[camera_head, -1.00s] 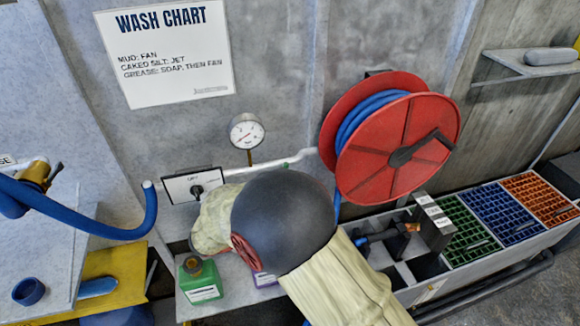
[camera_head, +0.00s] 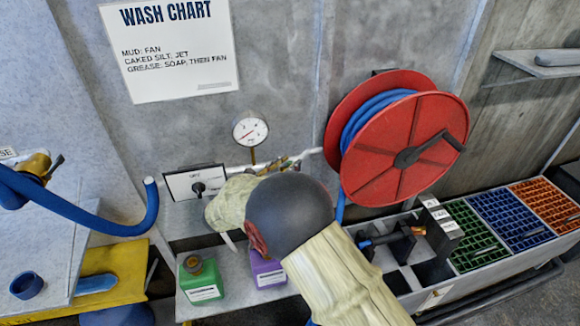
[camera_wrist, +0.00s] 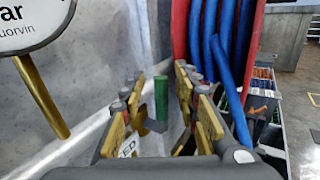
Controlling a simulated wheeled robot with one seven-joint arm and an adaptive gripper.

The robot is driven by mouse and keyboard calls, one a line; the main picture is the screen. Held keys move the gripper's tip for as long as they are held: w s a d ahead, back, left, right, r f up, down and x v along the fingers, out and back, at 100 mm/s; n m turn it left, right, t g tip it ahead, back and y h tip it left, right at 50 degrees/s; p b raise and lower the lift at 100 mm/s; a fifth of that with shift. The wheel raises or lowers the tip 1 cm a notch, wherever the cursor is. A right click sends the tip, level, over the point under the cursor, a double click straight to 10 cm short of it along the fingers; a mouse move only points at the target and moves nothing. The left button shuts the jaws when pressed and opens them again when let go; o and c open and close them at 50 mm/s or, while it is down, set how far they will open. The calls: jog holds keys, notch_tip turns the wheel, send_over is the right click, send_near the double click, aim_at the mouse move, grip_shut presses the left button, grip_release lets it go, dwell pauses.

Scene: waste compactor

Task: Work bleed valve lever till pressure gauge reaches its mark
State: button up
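The pressure gauge (camera_head: 250,131) is a round white dial on a brass stem above the pale pipe (camera_head: 305,154); its reading is too small to tell. Its lower edge also shows in the wrist view (camera_wrist: 30,22). My gripper (camera_head: 289,163) is at the pipe, right of and below the gauge, partly hidden by my wrist. In the wrist view, my gripper (camera_wrist: 160,105) has its two yellow-padded fingers apart. A green upright piece (camera_wrist: 161,98), apparently the bleed valve lever, shows between them; I cannot tell whether either finger touches it. A partly hidden label ending "ED" (camera_wrist: 128,148) is below.
A red hose reel (camera_head: 400,145) with blue hose stands close right of my gripper. A switch plate (camera_head: 193,184) is left. Green (camera_head: 201,280) and purple (camera_head: 266,268) bottles stand on the shelf below. A trough with coloured grates (camera_head: 515,215) runs right.

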jog(key=shift+w+d, duration=0.45)
jog(key=c, duration=0.3)
jog(key=c, duration=0.4)
grip_shut()
